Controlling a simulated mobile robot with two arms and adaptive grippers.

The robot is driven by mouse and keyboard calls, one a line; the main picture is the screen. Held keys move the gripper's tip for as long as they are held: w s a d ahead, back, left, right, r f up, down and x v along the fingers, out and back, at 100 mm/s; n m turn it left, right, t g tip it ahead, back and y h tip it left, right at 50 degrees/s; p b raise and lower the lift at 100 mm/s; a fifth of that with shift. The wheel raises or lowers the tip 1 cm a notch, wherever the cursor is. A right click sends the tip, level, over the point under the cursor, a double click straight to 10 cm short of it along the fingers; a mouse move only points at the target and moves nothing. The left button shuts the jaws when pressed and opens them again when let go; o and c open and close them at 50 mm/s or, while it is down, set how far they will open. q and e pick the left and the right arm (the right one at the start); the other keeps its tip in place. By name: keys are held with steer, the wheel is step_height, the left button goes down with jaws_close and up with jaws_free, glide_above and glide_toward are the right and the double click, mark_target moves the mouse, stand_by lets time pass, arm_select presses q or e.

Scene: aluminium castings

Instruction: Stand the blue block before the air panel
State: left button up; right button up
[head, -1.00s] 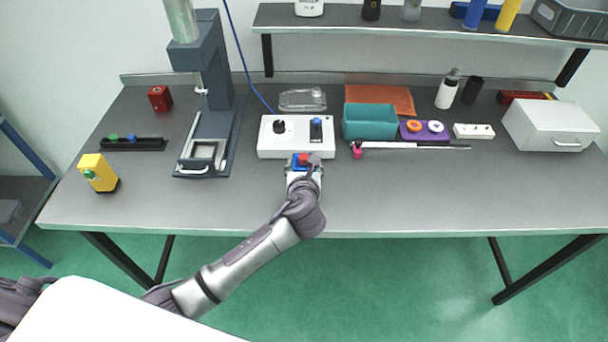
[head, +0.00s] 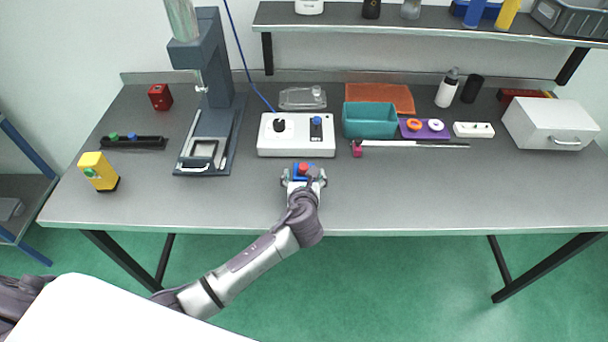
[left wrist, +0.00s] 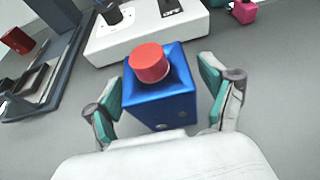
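The blue block (head: 297,171) with a red round button on top stands upright on the bench, in front of the air panel (head: 296,148) and a little apart from it. The air panel is a white box with a black knob and a blue switch; its near part also shows in the left wrist view (left wrist: 125,36). My left gripper (head: 304,180) is open, with its fingers on either side of the block. In the left wrist view, the blue block (left wrist: 160,108) shows between the teal finger pads, with gaps on both sides. My right gripper is not in view.
A dark press stand (head: 208,130) is left of the panel. A yellow block (head: 98,171) stands far left. The front right of the bench (head: 450,190) is clear.

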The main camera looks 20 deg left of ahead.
arm_select(q)
steer(key=shift+r, duration=0.2)
steer(key=v, duration=1.2)
steer(key=shift+b, duration=0.35)
steer(key=shift+f, duration=0.15)
